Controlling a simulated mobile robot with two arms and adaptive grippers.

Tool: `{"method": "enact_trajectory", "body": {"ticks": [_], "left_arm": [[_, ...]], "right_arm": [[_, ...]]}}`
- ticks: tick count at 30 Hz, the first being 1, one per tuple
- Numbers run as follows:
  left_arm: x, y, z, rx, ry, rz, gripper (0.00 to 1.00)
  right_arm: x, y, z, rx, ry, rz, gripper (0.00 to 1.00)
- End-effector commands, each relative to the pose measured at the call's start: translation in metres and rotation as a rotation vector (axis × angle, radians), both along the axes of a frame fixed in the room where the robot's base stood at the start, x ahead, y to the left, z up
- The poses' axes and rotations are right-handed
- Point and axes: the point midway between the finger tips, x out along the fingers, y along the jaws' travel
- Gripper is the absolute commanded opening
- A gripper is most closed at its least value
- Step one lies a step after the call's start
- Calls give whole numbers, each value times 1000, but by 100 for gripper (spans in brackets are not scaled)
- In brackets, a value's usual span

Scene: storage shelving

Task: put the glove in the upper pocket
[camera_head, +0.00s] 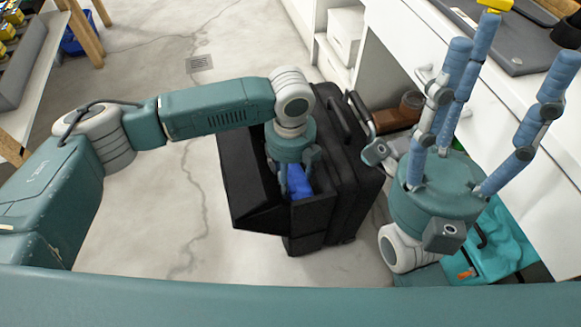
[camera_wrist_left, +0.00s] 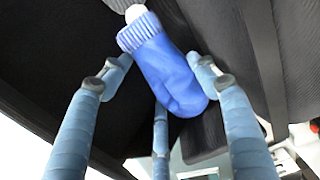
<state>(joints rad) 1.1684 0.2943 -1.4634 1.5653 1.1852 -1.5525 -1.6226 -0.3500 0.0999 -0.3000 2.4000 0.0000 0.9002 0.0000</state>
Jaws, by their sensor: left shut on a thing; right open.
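A black suitcase (camera_head: 345,190) stands upright on the floor, with a pocket (camera_head: 255,195) on its left side gaping open at the top. My left gripper (camera_head: 293,182) points down at the mouth of this pocket. It is shut on the blue glove (camera_head: 300,186), which shows between its fingers. In the left wrist view the glove (camera_wrist_left: 165,65) has a ribbed cuff and lies against dark fabric, with the fingers (camera_wrist_left: 160,95) around it. How deep the glove sits is hard to tell. My right gripper (camera_head: 505,50) is open and empty, fingers up, right of the suitcase.
White drawers (camera_head: 465,95) and a counter with a dark flat item (camera_head: 500,35) stand close to my right gripper. A teal case (camera_head: 495,245) lies below it. A brown container (camera_head: 411,105) is behind the suitcase. The concrete floor (camera_head: 175,225) at left is clear.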

Motion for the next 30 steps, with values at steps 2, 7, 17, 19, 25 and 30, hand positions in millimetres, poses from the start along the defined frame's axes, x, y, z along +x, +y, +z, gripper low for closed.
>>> {"method": "enact_trajectory", "body": {"ticks": [2, 7, 17, 19, 25, 30], "left_arm": [[0, 0, -5, 0, 1, 0, 34], [0, 0, -8, 1, 0, 0, 34], [0, 0, -7, 0, 0, 0, 82], [0, 0, -7, 0, 0, 0, 82], [0, 0, -6, 0, 0, 0, 82], [0, 0, 6, 0, 0, 0, 82]], "right_arm": [[0, 0, -1, 0, 0, 0, 54], [0, 0, -2, 0, 0, 0, 54], [0, 0, -2, 0, 0, 0, 54], [0, 0, -2, 0, 0, 0, 54], [1, 0, -1, -1, 3, 0, 54], [12, 3, 9, -15, 49, -3, 54]]}}
